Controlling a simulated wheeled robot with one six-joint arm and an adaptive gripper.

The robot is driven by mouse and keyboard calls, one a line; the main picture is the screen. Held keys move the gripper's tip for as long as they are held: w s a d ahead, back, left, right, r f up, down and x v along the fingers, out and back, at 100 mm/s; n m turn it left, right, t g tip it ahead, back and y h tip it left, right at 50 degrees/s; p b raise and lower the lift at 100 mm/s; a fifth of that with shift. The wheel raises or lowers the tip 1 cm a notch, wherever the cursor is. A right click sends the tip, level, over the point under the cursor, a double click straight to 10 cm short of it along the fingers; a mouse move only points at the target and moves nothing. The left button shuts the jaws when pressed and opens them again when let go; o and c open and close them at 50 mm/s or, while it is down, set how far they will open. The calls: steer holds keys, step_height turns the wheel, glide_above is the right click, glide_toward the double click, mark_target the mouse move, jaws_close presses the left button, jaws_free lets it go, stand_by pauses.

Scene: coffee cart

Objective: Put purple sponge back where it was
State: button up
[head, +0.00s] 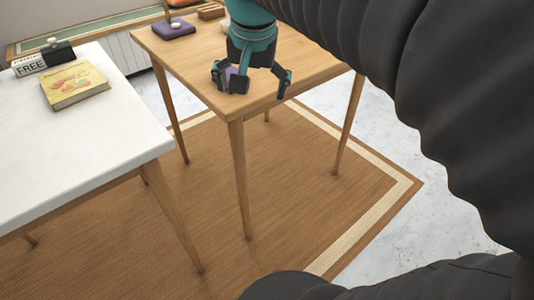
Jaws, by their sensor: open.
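My gripper (252,82) is open, fingers spread and pointing down, over the near corner of the wooden table (207,67). A small purple patch (231,72) shows between its fingers. It is mostly hidden, and I cannot tell whether it is the purple sponge or whether the fingers touch it. A flat dark purple block (173,29) lies farther back near the table's left edge, with a small white thing (176,25) on top.
A white table (110,137) at the left holds a yellow book (75,85), a "FREE" sign (30,66) and a black box (57,53). A brown block (211,12) lies at the wooden table's back. A bordered rug (210,220) covers the floor below.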

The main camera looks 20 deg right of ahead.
steer(key=s+f+n+t, duration=0.2)
steer(key=s+f+n, duration=0.3)
steer(key=s+f, duration=0.7)
steer(key=shift+s+f+n+y, duration=0.15)
steer(key=shift+f+n+y, duration=0.15)
